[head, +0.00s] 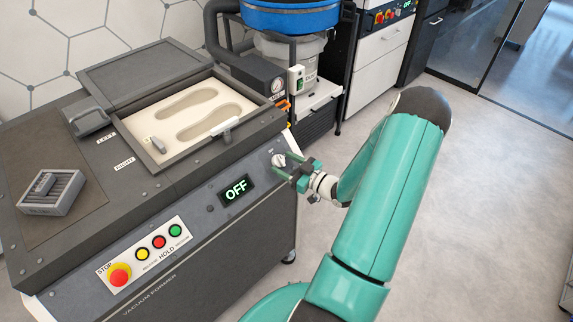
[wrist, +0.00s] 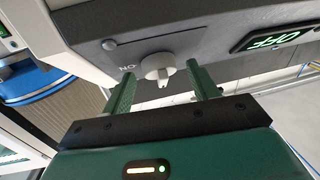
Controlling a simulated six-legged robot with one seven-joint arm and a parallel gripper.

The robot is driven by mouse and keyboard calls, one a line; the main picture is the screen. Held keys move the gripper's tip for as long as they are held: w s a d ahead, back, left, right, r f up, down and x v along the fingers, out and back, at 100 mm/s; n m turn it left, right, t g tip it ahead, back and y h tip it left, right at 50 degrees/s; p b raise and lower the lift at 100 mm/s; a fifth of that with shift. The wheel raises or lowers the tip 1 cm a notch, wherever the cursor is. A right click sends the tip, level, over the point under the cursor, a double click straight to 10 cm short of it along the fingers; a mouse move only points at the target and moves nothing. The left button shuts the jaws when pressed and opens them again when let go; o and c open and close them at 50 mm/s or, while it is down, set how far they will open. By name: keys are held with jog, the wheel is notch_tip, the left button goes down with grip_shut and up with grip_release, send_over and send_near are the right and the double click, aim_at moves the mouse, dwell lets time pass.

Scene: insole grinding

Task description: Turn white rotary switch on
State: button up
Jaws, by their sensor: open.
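The white rotary switch (head: 278,160) is on the front panel of the dark vacuum former, right of a small display (head: 237,189) that reads OFF. In the wrist view the switch (wrist: 156,68) shows between and just beyond the fingertips, beside a label that appears upside down. My gripper (head: 297,171) is open, in front of the panel at the switch. In the wrist view my gripper (wrist: 160,82) has one green finger on each side of the knob, with gaps, and it holds nothing. Contact with the knob cannot be seen.
Below the display is a button plate (head: 146,255) with a red stop button and several coloured buttons. A tray (head: 190,115) with two insole shapes sits on top of the machine. A grey slotted block (head: 52,192) stands at left. Open floor (head: 480,220) lies at right.

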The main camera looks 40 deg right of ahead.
jog(key=c, duration=1)
